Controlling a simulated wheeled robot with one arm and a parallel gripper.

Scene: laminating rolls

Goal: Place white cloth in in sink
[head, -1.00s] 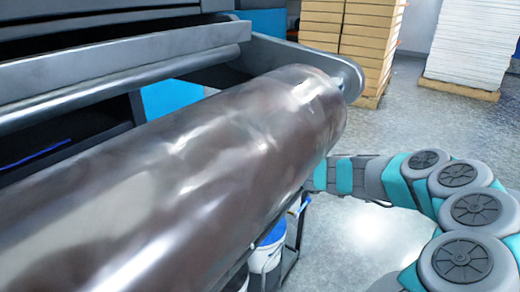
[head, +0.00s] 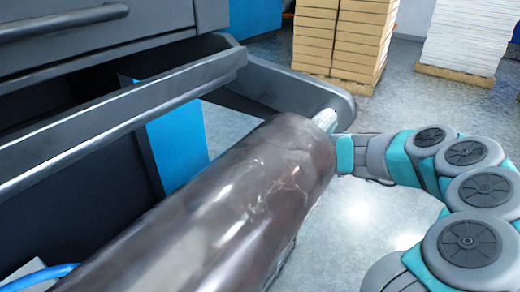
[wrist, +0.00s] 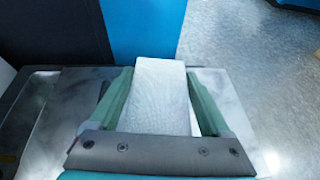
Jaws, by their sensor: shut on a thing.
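In the wrist view, my gripper (wrist: 159,73) has its two green fingers closed on the sides of a pale, finely textured, flat-looking piece (wrist: 160,95). I cannot tell whether this piece is a cloth or part of the roll. In the head view, only a pale tip of my gripper (head: 326,118) shows past the far right end of the large roll; the roll hides the rest. No sink and no other white cloth show.
A big shiny brown-grey roll (head: 230,200) lies diagonally in front of me. A dark machine with a long bar (head: 120,125) and a side arm (head: 285,85) stands behind it. Stacked boxes (head: 335,35) and white sheets on a pallet (head: 470,35) stand behind.

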